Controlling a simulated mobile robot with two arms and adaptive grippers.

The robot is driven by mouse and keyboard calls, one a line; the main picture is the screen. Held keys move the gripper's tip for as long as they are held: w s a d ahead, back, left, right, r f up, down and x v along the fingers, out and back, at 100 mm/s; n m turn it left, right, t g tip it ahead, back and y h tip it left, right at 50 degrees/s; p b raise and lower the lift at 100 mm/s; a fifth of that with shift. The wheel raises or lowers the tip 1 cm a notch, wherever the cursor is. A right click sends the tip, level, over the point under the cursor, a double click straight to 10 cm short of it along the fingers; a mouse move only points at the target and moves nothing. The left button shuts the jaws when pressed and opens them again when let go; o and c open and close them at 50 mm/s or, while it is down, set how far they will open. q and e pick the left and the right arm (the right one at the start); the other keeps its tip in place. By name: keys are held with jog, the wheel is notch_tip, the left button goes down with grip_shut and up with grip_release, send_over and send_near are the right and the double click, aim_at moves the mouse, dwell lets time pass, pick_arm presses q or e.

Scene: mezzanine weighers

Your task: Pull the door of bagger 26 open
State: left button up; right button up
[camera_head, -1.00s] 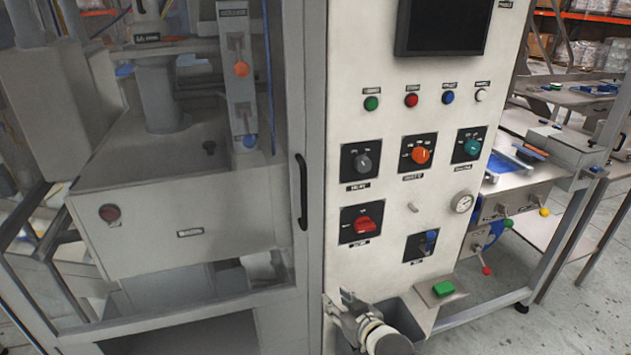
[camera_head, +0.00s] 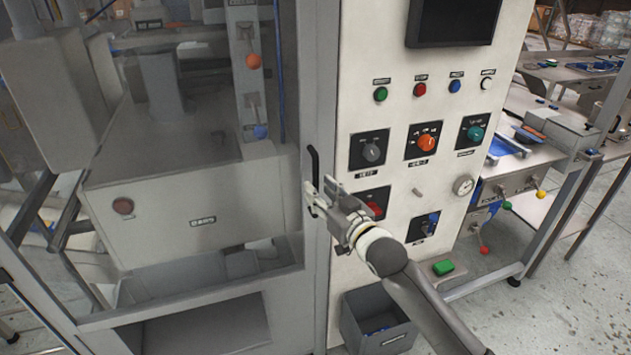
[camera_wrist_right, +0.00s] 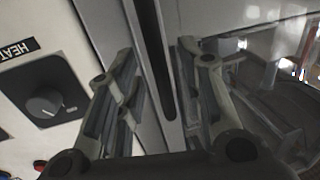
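The bagger's door (camera_head: 309,85) is a clear panel in a grey frame at the left of the head view, and it looks closed. Its black vertical handle (camera_head: 314,165) is on the right side of the frame, with its lower part hidden by my right gripper (camera_head: 319,196). In the right wrist view the fingers of my right gripper (camera_wrist_right: 157,56) are spread apart. The dark handle (camera_wrist_right: 152,55) runs between them, with gaps on both sides. I cannot read a number 26. My left gripper is not in view.
A white control panel (camera_head: 400,110) with knobs, buttons and a gauge stands right of the door, close to my right gripper. A grey bin (camera_head: 378,325) sits below it. A workbench (camera_head: 545,165) with levers stands farther right. Open floor (camera_head: 570,310) shows at lower right.

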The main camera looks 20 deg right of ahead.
aim_at(318, 187)
jog(key=shift+x, duration=1.6)
grip_shut()
